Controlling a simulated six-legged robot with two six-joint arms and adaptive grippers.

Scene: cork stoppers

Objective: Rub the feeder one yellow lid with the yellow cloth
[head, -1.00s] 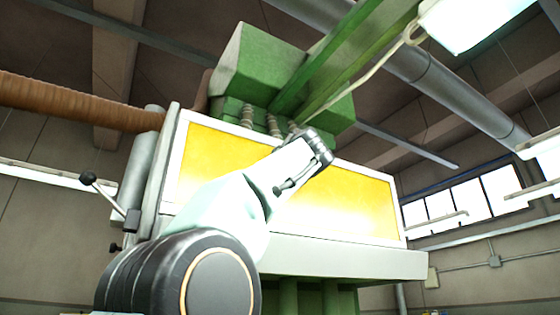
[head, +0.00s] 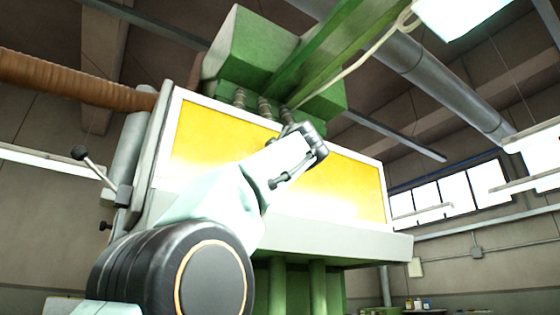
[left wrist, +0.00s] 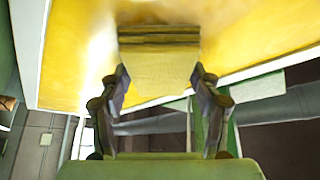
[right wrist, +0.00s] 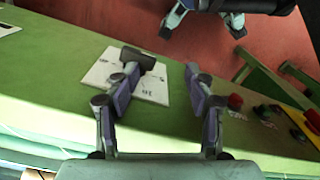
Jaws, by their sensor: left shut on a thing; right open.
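The yellow lid (head: 215,140) is a wide panel in a pale frame on the front of the machine in the head view. It also fills the top of the left wrist view (left wrist: 240,35). My left gripper (head: 318,150) is up in front of the lid. In the left wrist view, my left gripper (left wrist: 160,85) is shut on the folded yellow cloth (left wrist: 158,65), whose far end is at the lid; I cannot tell whether it touches. My right gripper (right wrist: 155,80) is open and empty above a green surface in the right wrist view.
A white sheet (right wrist: 150,88) with a dark block on it lies on the green surface (right wrist: 50,75). Red and dark knobs (right wrist: 235,101) are at the right. A lever (head: 95,170) sticks out left of the lid. Green machine parts (head: 245,60) stand above it.

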